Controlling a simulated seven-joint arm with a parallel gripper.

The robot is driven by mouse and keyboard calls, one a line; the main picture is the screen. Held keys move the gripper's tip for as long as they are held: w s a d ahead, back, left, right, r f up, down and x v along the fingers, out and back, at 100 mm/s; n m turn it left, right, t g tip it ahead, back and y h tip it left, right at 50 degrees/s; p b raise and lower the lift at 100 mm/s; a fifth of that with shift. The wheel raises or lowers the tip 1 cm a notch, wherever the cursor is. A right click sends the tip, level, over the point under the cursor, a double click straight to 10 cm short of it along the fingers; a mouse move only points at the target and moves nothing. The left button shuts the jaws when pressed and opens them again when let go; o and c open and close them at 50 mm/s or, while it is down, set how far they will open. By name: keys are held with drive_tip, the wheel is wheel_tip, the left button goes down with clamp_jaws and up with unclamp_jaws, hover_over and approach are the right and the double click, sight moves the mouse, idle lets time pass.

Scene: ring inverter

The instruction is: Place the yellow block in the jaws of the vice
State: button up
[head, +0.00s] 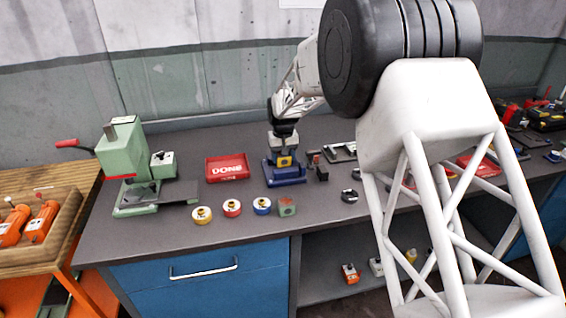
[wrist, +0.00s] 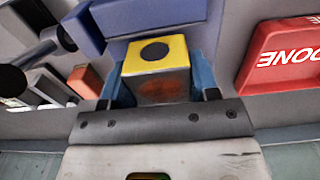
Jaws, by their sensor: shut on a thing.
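The yellow block (wrist: 157,50) has a dark round mark on its yellow face, and its other visible side looks grey with a reddish patch. My gripper (wrist: 160,88) is shut on it, with a light blue finger at each side. In the head view the yellow block (head: 285,161) shows low at the vice, under my gripper (head: 284,147). The blue vice (head: 288,180) stands on the workbench. In the wrist view, blue parts of the vice (wrist: 150,15) lie just beyond the block. I cannot tell whether the block sits between the vice jaws.
A red tray marked DONE (head: 227,168) lies left of the vice. Several coloured ring pieces (head: 232,208) and a small green block (head: 287,207) stand in front. A green press (head: 125,165) is at far left. Small dark parts (head: 318,168) lie close to the vice's right.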

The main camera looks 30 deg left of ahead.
drive_tip(key=shift+f, duration=1.15)
drive_tip(key=shift+f, duration=0.1)
drive_tip(key=o, duration=1)
drive_tip(key=shift+f, duration=0.1)
wheel_tip(320, 180, up, 12)
drive_tip(key=shift+r, duration=0.15)
